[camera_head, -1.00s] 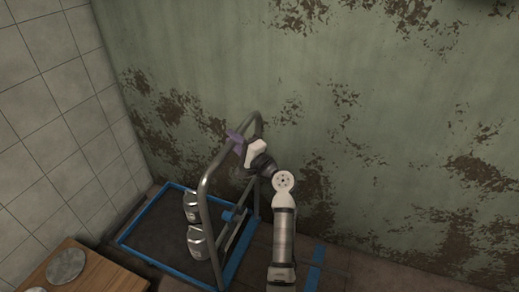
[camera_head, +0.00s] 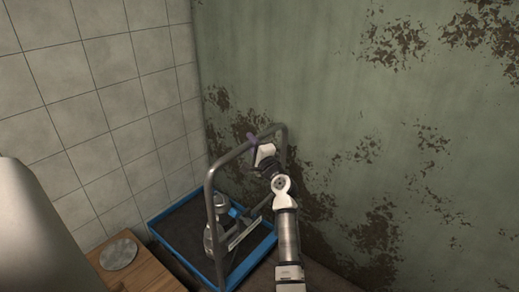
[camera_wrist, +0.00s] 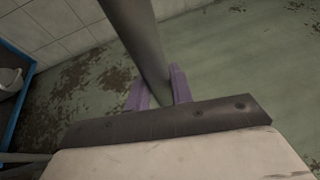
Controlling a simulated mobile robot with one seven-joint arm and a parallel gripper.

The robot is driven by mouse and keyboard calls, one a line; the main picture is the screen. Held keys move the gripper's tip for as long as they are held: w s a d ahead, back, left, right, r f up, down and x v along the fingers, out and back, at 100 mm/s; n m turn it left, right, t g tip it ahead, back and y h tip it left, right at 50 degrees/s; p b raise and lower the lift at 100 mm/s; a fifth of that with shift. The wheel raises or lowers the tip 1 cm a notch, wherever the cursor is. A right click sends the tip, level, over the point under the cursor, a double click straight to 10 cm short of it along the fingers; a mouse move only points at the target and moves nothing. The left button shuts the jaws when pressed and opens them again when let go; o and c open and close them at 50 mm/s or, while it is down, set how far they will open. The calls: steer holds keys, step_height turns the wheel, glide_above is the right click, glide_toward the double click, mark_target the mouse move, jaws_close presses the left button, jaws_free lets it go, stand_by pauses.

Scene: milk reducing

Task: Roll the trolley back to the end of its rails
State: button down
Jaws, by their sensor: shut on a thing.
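The trolley has a blue-rimmed dark bed (camera_head: 183,215) and a tall grey tube handle (camera_head: 212,190). It stands low in the corner by the tiled wall. Metal cans (camera_head: 220,204) stand on its bed, partly hidden behind the handle. My gripper (camera_head: 252,143) has purple fingers shut on the handle's top bar. In the wrist view the grey handle tube (camera_wrist: 140,45) runs between the two purple fingers (camera_wrist: 157,92). I cannot make out the rails; the floor under the trolley is mostly hidden.
A wooden table (camera_head: 150,272) with a round metal disc (camera_head: 118,254) is at the lower left, close to the trolley. A large pale rounded shape (camera_head: 35,230) fills the left foreground. The tiled wall (camera_head: 130,90) and peeling green wall (camera_head: 330,80) meet behind the trolley.

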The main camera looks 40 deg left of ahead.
steer(key=shift+s+a+r, duration=0.1)
steer(key=shift+a+r, duration=0.05)
steer(key=c, duration=1.5)
jaws_free()
steer(key=shift+o, duration=1.3)
steer(key=shift+a, duration=0.2)
steer(key=shift+d+f, duration=0.2)
steer(key=shift+d+f, duration=0.1)
steer(key=shift+d, duration=0.2)
steer(key=b+v, duration=0.2)
steer(key=v, duration=1.1)
